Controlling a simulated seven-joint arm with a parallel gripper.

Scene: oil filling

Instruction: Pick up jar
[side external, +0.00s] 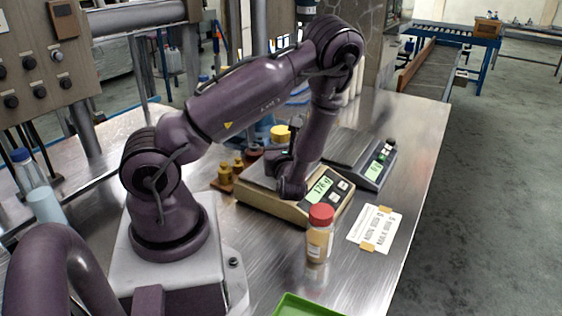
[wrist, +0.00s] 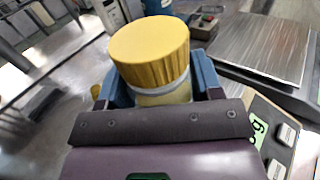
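A jar with a ribbed yellow lid (wrist: 150,48) is close in front of my gripper in the wrist view. Its lid also shows in the side view (side external: 281,133), above the beige scale (side external: 322,205). The blue fingers of my gripper (wrist: 160,92) lie on both sides of this jar, just below the lid. I cannot tell whether they press on it. My gripper (side external: 280,152) is low over the scale in the side view, where my wrist partly hides the jar. Another jar, with a red lid (side external: 321,214) and brown contents, stands upright on the metal table in front of the scale.
A second, grey scale (side external: 352,152) stands behind to the right. Small brass weights (side external: 228,174) sit left of the beige scale. A taped paper note (side external: 375,228) lies right of the red-lidded jar. A green tray (side external: 305,306) is at the front edge of the picture.

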